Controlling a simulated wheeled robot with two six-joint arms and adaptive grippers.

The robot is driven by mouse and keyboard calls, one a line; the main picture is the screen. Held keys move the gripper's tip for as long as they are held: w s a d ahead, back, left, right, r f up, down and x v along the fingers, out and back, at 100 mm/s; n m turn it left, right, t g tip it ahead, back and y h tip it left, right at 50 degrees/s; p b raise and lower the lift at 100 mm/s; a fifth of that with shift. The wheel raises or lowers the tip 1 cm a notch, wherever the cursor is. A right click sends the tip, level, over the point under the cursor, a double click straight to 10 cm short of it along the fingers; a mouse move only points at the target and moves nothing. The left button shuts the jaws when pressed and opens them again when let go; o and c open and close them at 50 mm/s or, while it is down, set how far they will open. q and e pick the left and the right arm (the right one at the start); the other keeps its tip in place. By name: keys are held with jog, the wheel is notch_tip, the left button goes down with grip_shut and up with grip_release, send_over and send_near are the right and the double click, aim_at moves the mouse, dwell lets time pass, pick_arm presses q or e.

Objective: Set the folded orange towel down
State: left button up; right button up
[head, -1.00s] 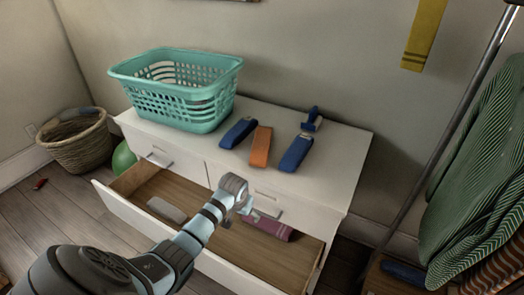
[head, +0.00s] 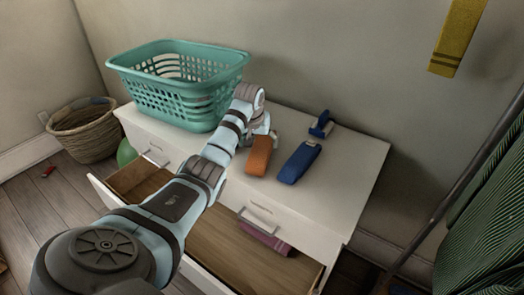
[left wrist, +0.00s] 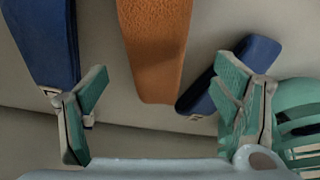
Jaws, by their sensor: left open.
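The folded orange towel (head: 260,157) lies on the white dresser top (head: 345,160), between two folded blue ones. In the left wrist view the orange towel (left wrist: 156,45) points in from the top, its near end between and just beyond my fingers. My left gripper (head: 262,130) is at the towel's far end in the head view. In the left wrist view its green-padded fingers (left wrist: 160,115) are spread wide, with clear gaps to the towel. Whether the towel touches the palm cannot be told. My right gripper is not in view.
A teal laundry basket (head: 170,95) stands left on the dresser. A blue folded towel (head: 299,162) lies close right; another blue one (left wrist: 232,78) lies near the basket. A small blue object (head: 321,125) sits behind. The drawer below is open, holding a purple towel (head: 265,238).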

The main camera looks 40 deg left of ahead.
aim_at(262, 144)
pick_arm(q)
jog(key=w+f+b, duration=0.1)
jog(key=f, duration=0.1)
jog(key=w+a+f+b, duration=0.1)
jog(key=w+f, duration=0.1)
jog(key=shift+f+b, duration=0.25)
jog(key=shift+b, duration=0.1)
jog(key=shift+w+a+f+b, duration=0.2)
jog(key=shift+a+f+b, duration=0.1)
jog(key=shift+f, duration=0.15)
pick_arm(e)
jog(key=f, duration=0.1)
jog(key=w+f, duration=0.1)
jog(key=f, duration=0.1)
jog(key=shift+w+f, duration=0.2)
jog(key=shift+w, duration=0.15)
pick_arm(q)
jog(key=shift+r, duration=0.1)
jog(key=c, duration=1.4)
